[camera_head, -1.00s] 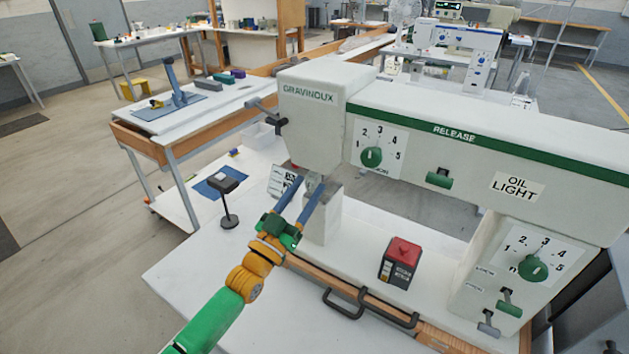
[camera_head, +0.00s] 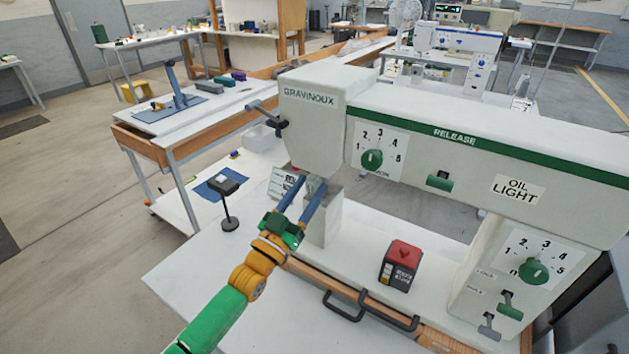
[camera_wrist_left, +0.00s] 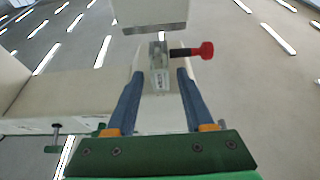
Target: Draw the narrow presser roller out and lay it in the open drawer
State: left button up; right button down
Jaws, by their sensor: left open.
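My left gripper (camera_head: 314,182) is open under the head of the eyelet press (camera_head: 315,120), its two blue fingers pointing up and away. In the left wrist view the fingertips (camera_wrist_left: 160,74) stand on either side of a narrow pale metal piece with a small label (camera_wrist_left: 159,78), apparently the presser roller; gaps show beside it. In the head view this piece is mostly hidden by the fingers and press. My right gripper is not in view.
A red-topped box (camera_head: 401,262) stands on the press bed. A small black stand (camera_head: 228,205) is on the white bench left of the gripper. A red knob (camera_wrist_left: 207,50) on a dark shaft juts out near the right fingertip. The bench's front left is clear.

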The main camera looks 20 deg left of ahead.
aim_at(310, 182)
pick_arm(q)
jog(key=shift+c, duration=0.2)
grip_shut()
jog(key=shift+s+a+p, duration=0.1)
jog(key=shift+s+p, duration=0.35)
jog(key=shift+s, duration=0.15)
jog(key=shift+s+a+r+p, duration=0.1)
jog(key=shift+s+a+p, duration=0.05)
jog(key=shift+s+p, duration=0.8)
jog(key=s, duration=0.1)
jog(key=s+p, duration=0.1)
jog(key=s, duration=0.2)
jog(key=shift+s+a, duration=0.15)
jog(key=shift+a, duration=0.15)
